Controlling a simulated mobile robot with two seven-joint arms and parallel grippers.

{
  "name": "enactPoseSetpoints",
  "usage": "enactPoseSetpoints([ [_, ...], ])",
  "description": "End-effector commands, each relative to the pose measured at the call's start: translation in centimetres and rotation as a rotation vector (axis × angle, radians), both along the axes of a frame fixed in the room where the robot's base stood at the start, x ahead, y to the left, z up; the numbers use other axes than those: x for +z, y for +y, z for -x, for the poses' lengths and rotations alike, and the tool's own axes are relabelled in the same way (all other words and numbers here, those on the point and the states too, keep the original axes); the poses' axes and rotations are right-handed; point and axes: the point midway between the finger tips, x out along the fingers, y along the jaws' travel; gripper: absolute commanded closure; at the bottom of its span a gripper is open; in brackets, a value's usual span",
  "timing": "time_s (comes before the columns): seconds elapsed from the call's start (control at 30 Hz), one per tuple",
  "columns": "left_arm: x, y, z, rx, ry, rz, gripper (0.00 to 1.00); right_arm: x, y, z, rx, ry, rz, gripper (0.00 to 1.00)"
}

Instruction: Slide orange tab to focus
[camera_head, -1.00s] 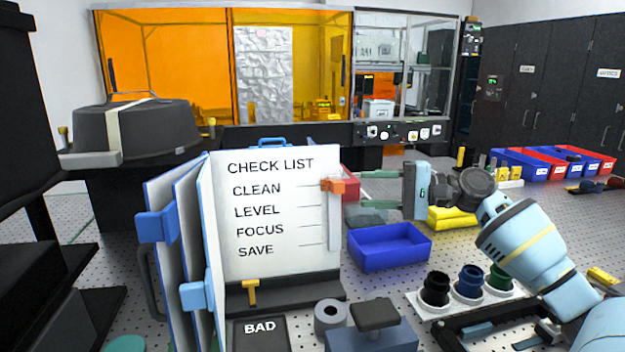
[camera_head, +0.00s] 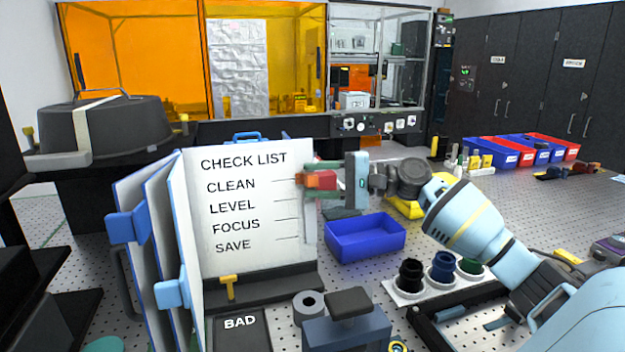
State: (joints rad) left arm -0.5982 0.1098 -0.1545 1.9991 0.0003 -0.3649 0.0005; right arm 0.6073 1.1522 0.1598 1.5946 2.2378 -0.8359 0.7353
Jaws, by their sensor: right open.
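The checklist board (camera_head: 255,225) stands upright and reads CLEAN, LEVEL, FOCUS, SAVE from top to bottom, with a short line beside each word. The orange tab (camera_head: 321,180) is on the board's right edge, at about the height of the CLEAN line. My right gripper (camera_head: 318,179) comes in from the right, its two greenish fingers above and below the tab. The jaws are open around the tab; whether a finger touches it I cannot tell. My left gripper is not in view.
A blue bin (camera_head: 365,240) sits just right of the board, below my right gripper. Black, blue and green round pots stand in a white holder (camera_head: 410,293). A small yellow hook (camera_head: 229,286) is at the board's foot. Blue clips (camera_head: 127,228) are at the left panels.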

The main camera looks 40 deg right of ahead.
Motion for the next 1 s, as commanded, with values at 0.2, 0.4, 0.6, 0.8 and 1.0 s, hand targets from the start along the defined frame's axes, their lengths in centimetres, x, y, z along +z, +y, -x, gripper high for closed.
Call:
enactPoseSetpoints([
  [0.2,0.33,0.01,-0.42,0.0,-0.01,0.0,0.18,0.04,0.74,-0.89,0.0,-0.001,0.0,0.56],
  [0.4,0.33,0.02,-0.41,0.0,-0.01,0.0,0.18,-0.06,0.88,-1.08,-0.001,0.0,0.0,0.56],
  [0.6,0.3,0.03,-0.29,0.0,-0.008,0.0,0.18,-0.07,0.87,-1.07,0.0,0.001,0.001,0.62],
  [0.8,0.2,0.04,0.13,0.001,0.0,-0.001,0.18,-0.06,0.87,-1.06,0.0,0.001,0.001,0.88],
  [1.0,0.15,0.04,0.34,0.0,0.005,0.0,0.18,-0.05,0.88,-1.05,0.0,0.0,0.0,1.0],
])
